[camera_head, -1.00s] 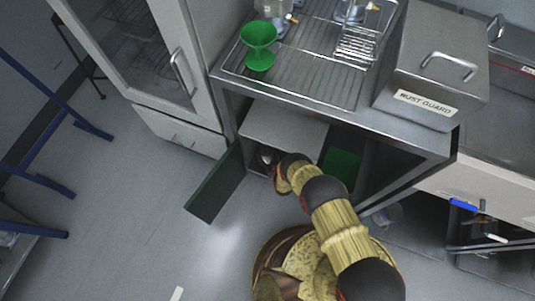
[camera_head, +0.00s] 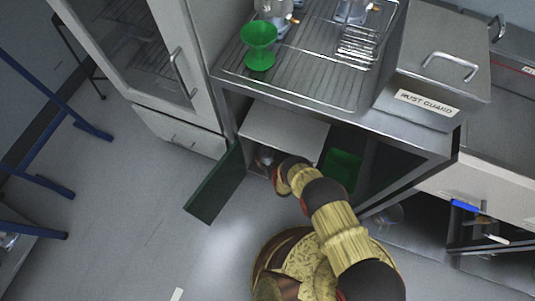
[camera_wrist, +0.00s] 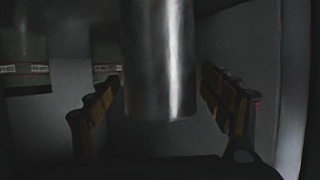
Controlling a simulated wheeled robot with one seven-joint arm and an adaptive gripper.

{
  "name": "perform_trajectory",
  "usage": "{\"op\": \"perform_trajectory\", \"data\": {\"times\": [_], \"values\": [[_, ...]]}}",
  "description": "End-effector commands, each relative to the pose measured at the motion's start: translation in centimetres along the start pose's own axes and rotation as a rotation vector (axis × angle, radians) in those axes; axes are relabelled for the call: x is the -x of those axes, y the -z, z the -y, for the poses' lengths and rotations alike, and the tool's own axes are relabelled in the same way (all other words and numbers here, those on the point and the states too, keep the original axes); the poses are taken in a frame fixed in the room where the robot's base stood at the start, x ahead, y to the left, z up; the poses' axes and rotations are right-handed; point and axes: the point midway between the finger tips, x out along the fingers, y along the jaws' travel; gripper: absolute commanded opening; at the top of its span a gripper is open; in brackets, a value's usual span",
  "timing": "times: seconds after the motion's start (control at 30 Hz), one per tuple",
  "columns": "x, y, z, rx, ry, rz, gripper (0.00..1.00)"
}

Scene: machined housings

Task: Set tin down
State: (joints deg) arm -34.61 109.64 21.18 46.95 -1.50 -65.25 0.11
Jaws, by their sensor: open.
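A shiny metal tin (camera_wrist: 160,60) stands between the two fingers of my gripper (camera_wrist: 162,100) in the wrist view, with a dark gap on each side of it. My gripper is open. In the head view my arm reaches into the small cabinet (camera_head: 284,128) under the bench, past its open green door (camera_head: 215,184). My arm hides most of the gripper there. A small pale, shiny shape shows just inside the cabinet opening, too small to tell what it is.
Labelled containers (camera_wrist: 24,72) stand at the left in the wrist view, and a cabinet wall (camera_wrist: 293,90) is close on the right. A green bin (camera_head: 342,168) sits right of the cabinet. A green funnel (camera_head: 259,46) and a metal box marked RUST GUARD (camera_head: 432,70) stand on the bench top.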

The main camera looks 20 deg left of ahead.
Motion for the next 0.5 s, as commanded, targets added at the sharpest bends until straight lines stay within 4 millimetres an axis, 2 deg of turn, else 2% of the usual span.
{"op": "perform_trajectory", "data": {"times": [0.17, 0.27, 0.5], "values": [[0.1, 0.3, 0.0, 0.000, 0.000, 0.000, 0.80], [1.5, 0.4, 0.0, 0.000, 0.000, 0.002, 0.80], [6.4, 0.6, 0.0, 0.000, 0.000, 0.003, 0.80]]}}
